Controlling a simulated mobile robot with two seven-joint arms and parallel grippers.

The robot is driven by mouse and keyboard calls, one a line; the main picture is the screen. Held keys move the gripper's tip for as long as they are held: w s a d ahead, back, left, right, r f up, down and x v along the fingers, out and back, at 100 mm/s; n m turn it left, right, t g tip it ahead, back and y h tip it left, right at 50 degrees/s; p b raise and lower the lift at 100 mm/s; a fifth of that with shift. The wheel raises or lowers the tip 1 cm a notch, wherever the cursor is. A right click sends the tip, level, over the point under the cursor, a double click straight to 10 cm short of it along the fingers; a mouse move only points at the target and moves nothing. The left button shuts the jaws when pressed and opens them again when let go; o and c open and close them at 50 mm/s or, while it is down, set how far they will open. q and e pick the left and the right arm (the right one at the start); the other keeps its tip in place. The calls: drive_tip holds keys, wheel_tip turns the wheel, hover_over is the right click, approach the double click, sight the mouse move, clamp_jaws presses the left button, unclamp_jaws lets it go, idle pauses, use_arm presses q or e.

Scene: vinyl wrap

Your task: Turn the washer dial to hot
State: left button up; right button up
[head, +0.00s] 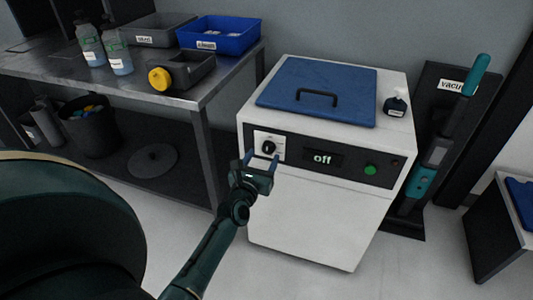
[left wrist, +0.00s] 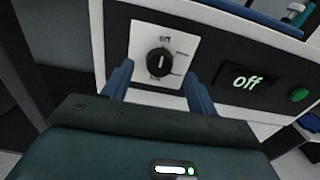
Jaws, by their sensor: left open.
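The washer (head: 315,220) is a white box with a blue lid (head: 330,82) and a dark front panel. Its black dial (head: 268,147) sits on a white plate at the panel's left; the dial also shows in the left wrist view (left wrist: 159,62). The display (head: 322,158) reads "off". My left gripper (head: 262,162) is open in front of the dial, its blue fingers (left wrist: 158,88) pointing at the plate, one on each side below the dial. Nothing is between the fingers. I cannot tell whether they touch the plate. My right gripper is not in view.
A green button (head: 371,169) is on the panel's right. A metal table (head: 120,80) with bins and bottles is at the left. A vacuum (head: 440,140) stands at the right. The floor in front is clear.

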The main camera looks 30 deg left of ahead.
sight(267, 150)
use_arm(q)
drive_tip(key=shift+x, duration=1.9)
drive_tip(key=shift+c, duration=0.5)
drive_tip(key=c, duration=0.9)
drive_tip(key=shift+o, duration=0.2)
